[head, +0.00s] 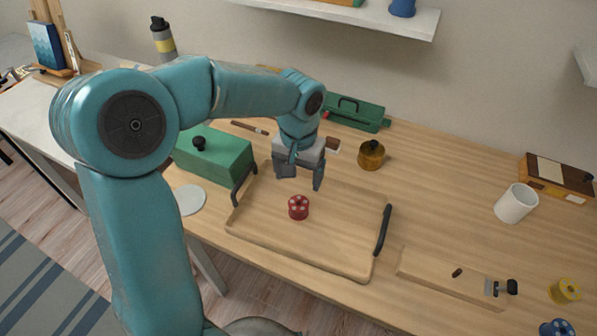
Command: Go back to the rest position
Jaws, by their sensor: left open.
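My left arm comes in from the left in the head view, and its gripper (300,176) hangs over the far part of a wooden tray (290,252). The gripper is open and nothing shows between its fingers. A small red round piece with pale dots (298,207) sits in the tray, just below the gripper in the picture and apart from it. My right gripper is out of view.
A green box with a black knob (215,160) stands left of the tray. A green case (356,112) and a brown jar (371,156) stand behind. A white mug (515,203) is at right. A wooden board (430,277) lies right of the tray.

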